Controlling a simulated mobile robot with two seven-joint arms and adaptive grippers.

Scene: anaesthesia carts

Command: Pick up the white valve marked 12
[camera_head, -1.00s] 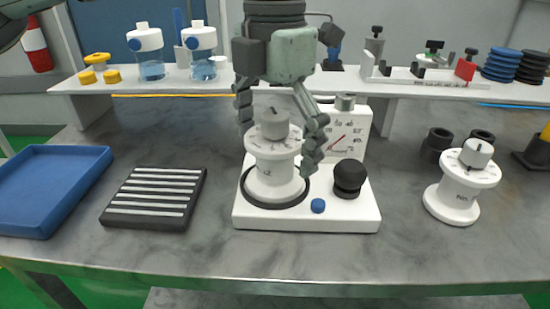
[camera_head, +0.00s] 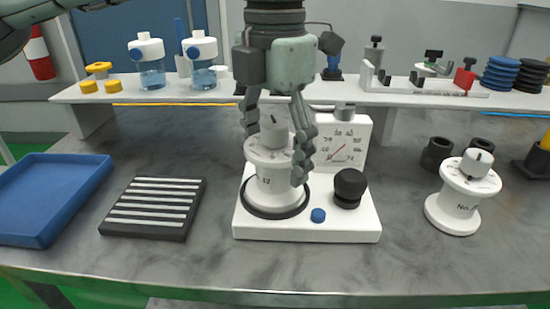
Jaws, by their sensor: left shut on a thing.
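The white valve marked 12 (camera_head: 265,183) stands upright on the black ring of a white base unit (camera_head: 275,231), its marking facing me. My left gripper (camera_head: 277,155) reaches down from above, one finger on each side of the valve's upper part, and is shut on it. The fingers hide parts of the valve's sides. A second white valve (camera_head: 457,203), with a marking that starts with "No", stands on the table at the right. My right gripper is not in view.
The base unit carries a dial gauge (camera_head: 342,148), a black knob (camera_head: 349,186) and a blue button (camera_head: 318,215). A black ribbed pad (camera_head: 153,207) and a blue tray (camera_head: 45,196) lie to the left. A white shelf (camera_head: 230,95) with bottles runs behind.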

